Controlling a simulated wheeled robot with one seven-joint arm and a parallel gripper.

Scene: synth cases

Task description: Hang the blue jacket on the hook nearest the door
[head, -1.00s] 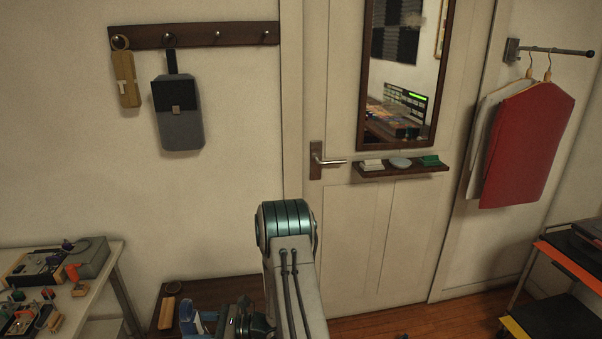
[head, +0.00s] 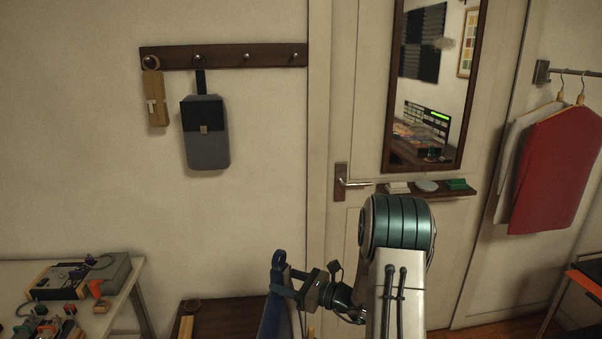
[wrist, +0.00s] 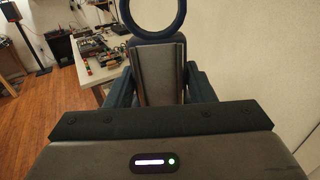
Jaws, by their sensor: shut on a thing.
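A flat blue piece, the blue jacket (head: 272,315), hangs upright from my gripper (head: 284,284), with a ring-shaped loop at its top. Its lower part is cut off by the picture's bottom edge. In the wrist view my gripper (wrist: 160,88) is shut on its top, and the dark loop (wrist: 181,22) stands up beyond the fingers. The hook nearest the door (head: 293,56) is at the right end of the dark wooden rail (head: 222,56) and is empty. The jacket is well below the rail, apart from it. The door (head: 350,110) stands right of the rail.
A tan item (head: 155,100) and a grey bag (head: 206,150) hang on the two left hooks. The hook between bag and end hook is bare. A small shelf (head: 440,193) and handle (head: 352,184) stick out from the door. A low brown bench (head: 225,310) is below.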

